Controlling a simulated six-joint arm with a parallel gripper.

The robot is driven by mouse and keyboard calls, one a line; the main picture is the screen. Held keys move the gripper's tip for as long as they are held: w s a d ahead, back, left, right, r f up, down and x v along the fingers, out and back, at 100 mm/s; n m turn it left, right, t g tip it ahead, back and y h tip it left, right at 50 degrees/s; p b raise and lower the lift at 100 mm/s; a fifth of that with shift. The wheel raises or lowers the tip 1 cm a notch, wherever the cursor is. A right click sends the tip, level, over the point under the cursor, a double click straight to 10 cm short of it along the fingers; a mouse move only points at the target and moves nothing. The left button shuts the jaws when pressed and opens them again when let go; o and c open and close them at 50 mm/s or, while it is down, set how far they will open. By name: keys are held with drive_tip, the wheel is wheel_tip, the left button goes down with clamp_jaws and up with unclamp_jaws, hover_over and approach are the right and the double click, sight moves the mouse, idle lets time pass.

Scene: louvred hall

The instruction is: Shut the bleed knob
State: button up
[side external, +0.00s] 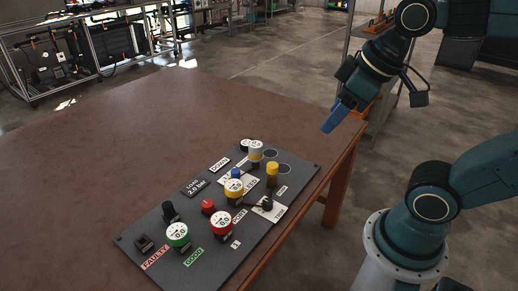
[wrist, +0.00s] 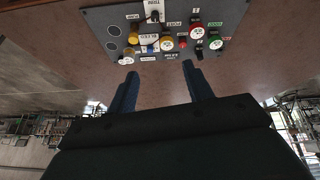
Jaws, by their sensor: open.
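A dark control panel (side external: 190,213) lies on the brown table and also shows upside down at the top of the wrist view (wrist: 232,14). A label that seems to read BLEED (wrist: 149,36) sits between a yellow knob (wrist: 133,38) and a yellow-rimmed gauge (wrist: 167,43). In the side view the yellow knob (side external: 272,170) stands upright, and a blue knob (side external: 236,173) is by the yellow gauge (side external: 233,188). I cannot tell for sure which knob the label belongs to. My gripper (side external: 328,127) is open and empty, above the table's right edge, apart from the panel.
The panel also carries a red gauge (side external: 221,222), a green gauge (side external: 178,234), a red button (side external: 208,206) and a black knob (side external: 267,203) on a white plate. The table (side external: 130,125) is bare beyond the panel. Metal racks stand in the background.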

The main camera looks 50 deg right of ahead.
drive_tip(key=w+n+g, duration=0.1)
drive_tip(key=w+n, duration=0.6)
drive_tip(key=w, duration=0.3)
drive_tip(key=n+g, duration=0.4)
drive_tip(key=n, duration=1.4)
hover_over(235, 171)
wheel_tip(235, 171, down, 25)
drive_tip(key=shift+r, duration=0.1)
drive_tip(key=shift+f, duration=4.95)
drive_tip(key=shift+c, duration=0.4)
